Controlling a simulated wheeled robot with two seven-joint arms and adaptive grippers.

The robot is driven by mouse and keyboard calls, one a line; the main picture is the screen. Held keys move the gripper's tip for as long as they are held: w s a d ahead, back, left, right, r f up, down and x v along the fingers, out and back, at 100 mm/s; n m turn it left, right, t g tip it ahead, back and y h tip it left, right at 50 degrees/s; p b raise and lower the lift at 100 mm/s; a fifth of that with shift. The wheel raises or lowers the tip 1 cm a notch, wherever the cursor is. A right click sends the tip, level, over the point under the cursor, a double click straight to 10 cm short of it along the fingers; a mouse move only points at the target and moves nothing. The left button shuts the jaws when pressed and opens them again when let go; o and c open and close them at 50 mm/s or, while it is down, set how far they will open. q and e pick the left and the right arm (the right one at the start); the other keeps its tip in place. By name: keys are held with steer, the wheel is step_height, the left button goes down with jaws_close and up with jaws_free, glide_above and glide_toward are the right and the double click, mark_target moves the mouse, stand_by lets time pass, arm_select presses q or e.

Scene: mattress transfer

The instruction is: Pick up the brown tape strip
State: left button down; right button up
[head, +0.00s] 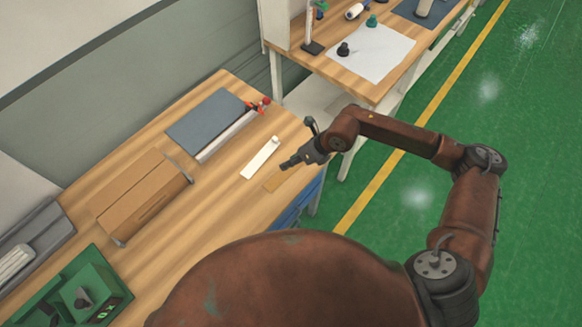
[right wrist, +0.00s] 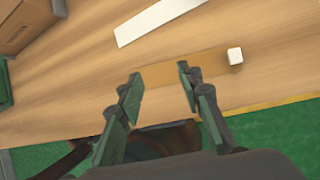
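The brown tape strip (head: 274,183) lies flat near the front edge of the wooden bench, beside a white strip (head: 258,160). In the right wrist view the brown tape strip (right wrist: 168,74) runs across between the fingertips, with a small white block (right wrist: 235,56) at its right end. My right gripper (head: 287,164) reaches in from the right over the strip. In the right wrist view its fingers (right wrist: 158,82) are open, one toward each side, with nothing visibly gripped. Whether the fingertips touch the bench is unclear. My left gripper is not in view.
The bench also holds a brown box (head: 140,195), a grey-blue panel (head: 208,122), small red parts (head: 262,103) and a green tray (head: 95,262). A second table (head: 345,80) stands behind. Bare wood (head: 215,210) lies left of the strip.

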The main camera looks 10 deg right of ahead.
steer(key=w+d+f+h, duration=0.1)
steer(key=w+d+h, duration=0.2)
steer(key=d, duration=0.5)
steer(key=shift+t, duration=0.3)
steer(key=x, duration=0.7)
steer(key=shift+w+d+f, duration=0.25)
steer(key=shift+w+d, duration=0.1)
steer(key=shift+c, duration=0.3)
steer(key=c, duration=0.8)
